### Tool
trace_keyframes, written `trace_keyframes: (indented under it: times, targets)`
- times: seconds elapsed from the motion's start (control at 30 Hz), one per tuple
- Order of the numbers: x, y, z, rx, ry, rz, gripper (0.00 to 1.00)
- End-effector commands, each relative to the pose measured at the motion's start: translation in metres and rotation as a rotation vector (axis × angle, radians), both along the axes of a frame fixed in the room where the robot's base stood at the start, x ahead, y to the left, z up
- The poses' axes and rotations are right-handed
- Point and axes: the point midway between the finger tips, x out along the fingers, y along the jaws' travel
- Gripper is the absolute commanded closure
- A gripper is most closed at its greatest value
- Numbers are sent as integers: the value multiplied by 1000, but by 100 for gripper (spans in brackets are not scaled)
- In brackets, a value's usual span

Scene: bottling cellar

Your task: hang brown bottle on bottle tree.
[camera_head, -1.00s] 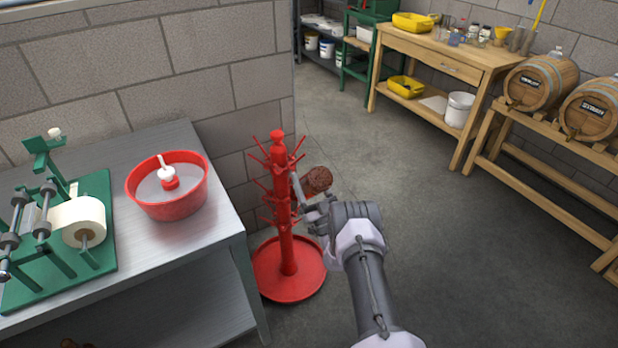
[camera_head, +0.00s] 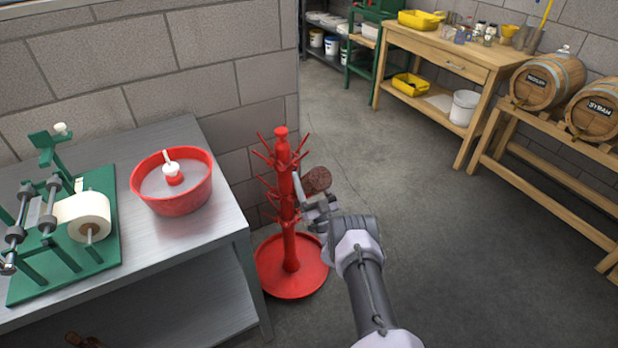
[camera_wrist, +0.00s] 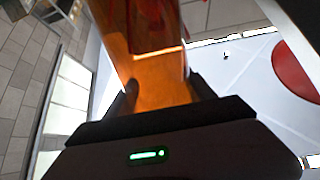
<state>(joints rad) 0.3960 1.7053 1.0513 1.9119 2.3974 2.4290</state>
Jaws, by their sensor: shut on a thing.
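The red bottle tree (camera_head: 288,245) stands on the floor just right of the metal bench, with pegs angled up around its post. My gripper (camera_head: 316,207) is at the right side of the tree, at about mid-peg height. It is shut on the brown bottle (camera_head: 318,180), whose dark brown end shows beyond the gripper. In the wrist view the amber glass of the bottle (camera_wrist: 158,92) fills the space between the fingers, and red parts show through or behind it. The bottle's mouth is hidden, so I cannot tell whether it is around a peg.
The metal bench (camera_head: 215,235) at left holds a red basin (camera_head: 172,200) and a green labelling device (camera_head: 60,235) with a paper roll. Brown items (camera_head: 85,340) lie below the bench. A wooden table (camera_head: 440,50) and barrels (camera_head: 545,82) stand at right. The floor between is clear.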

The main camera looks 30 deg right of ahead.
Motion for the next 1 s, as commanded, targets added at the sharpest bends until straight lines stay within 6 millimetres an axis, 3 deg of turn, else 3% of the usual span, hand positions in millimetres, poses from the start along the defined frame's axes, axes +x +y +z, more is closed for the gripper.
trace_keyframes:
  times: [0.5,0.87,0.9,1.0]
  targets:
    - [17,1,-22,-2,-1,0,93]
    - [20,1,-25,-1,-1,-1,93]
    - [20,1,-25,-1,-1,-1,29]
    - [20,1,-25,-1,-1,-1,12]
